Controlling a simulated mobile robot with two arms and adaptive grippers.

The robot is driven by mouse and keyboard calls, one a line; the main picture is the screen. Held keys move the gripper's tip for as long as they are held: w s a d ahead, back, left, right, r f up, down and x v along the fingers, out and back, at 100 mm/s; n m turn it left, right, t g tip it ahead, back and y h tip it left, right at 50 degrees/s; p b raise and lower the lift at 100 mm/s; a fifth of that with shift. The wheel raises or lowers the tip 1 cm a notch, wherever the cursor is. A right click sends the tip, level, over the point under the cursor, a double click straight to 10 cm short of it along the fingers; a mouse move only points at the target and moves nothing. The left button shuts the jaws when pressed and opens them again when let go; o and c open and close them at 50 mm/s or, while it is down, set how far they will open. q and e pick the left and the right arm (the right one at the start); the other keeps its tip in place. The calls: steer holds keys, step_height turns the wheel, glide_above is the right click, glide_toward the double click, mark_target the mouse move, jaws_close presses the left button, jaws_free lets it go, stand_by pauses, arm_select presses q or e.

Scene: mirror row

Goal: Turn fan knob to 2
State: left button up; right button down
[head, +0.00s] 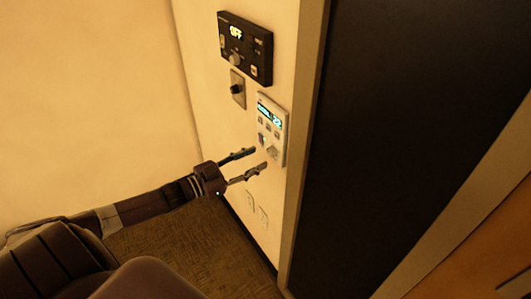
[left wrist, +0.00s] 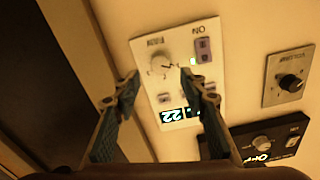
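A white wall panel (head: 272,128) with a lit display showing 22 is mounted near the wall's right edge. In the left wrist view the panel (left wrist: 178,80) appears upside down, with a round pale knob (left wrist: 159,66) that looks like the fan knob. Its setting is too small to read. My left gripper (head: 258,160) is open and empty, just in front of the panel's lower part. In the left wrist view its fingertips (left wrist: 160,77) appear on either side of the knob; I cannot tell whether they touch it. My right gripper is not in view.
A black panel (head: 246,47) with a lit display reading OFF is above. A small plate with a black knob (head: 237,88) sits between the panels. Pale wall plates (head: 257,210) are below. A door frame (head: 306,130) and a dark surface (head: 400,110) stand to the right.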

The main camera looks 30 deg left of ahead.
mark_target(269, 152)
arm_select(q)
steer(key=shift+p+x, duration=0.3)
steer(key=shift+x, duration=2.05)
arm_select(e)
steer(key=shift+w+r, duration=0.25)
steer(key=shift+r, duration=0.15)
arm_select(q)
steer(key=shift+f, duration=0.1)
jaws_close()
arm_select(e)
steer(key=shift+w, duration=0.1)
